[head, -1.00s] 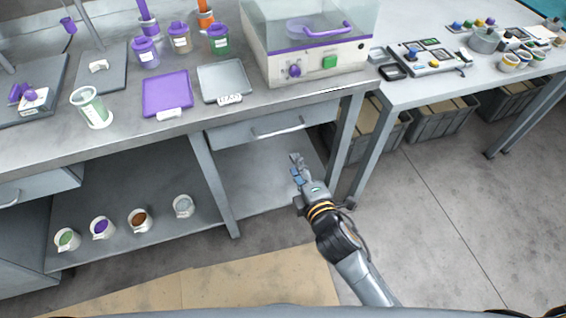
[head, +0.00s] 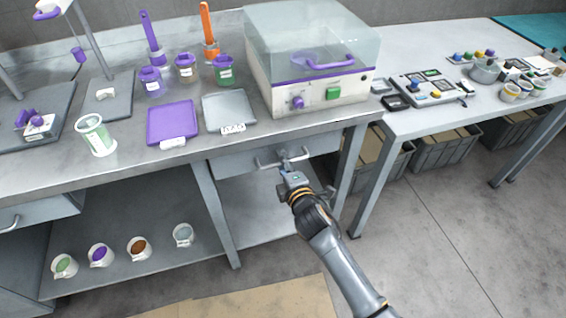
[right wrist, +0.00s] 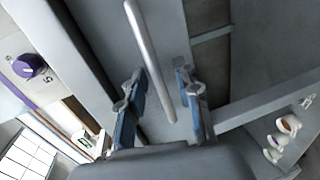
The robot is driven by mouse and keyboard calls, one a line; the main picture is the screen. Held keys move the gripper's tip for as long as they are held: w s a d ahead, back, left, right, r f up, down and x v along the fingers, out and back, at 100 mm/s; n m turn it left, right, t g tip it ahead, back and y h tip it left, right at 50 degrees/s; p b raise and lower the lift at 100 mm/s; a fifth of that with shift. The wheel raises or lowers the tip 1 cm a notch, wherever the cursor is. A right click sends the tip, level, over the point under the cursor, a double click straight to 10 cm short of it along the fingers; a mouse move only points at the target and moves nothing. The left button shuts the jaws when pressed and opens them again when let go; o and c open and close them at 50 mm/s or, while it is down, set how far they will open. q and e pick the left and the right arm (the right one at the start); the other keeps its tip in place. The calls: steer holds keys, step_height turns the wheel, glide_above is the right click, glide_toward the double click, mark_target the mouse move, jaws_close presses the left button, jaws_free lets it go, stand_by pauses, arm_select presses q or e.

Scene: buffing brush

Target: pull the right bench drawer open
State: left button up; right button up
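The right bench drawer (head: 230,164) is a grey panel under the bench top, and it looks shut. Its silver bar handle (head: 266,162) runs across the front. In the right wrist view the handle (right wrist: 147,55) passes between the two blue-padded fingers of my right gripper (right wrist: 163,98). The fingers are apart, with a gap on each side of the bar. In the head view the wrist partly hides the drawer front. My left gripper is in neither view.
On the bench above stand a clear-lidded machine (head: 315,85), a grey tray (head: 228,108) and a purple tray (head: 172,122). A bench leg (head: 213,210) stands left of the drawer. Several cups sit on the lower shelf. The floor in front is open.

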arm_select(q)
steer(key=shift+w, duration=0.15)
arm_select(e)
steer(key=shift+w, duration=0.1)
steer(key=shift+c, duration=0.6)
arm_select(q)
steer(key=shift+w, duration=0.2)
arm_select(e)
jaws_close()
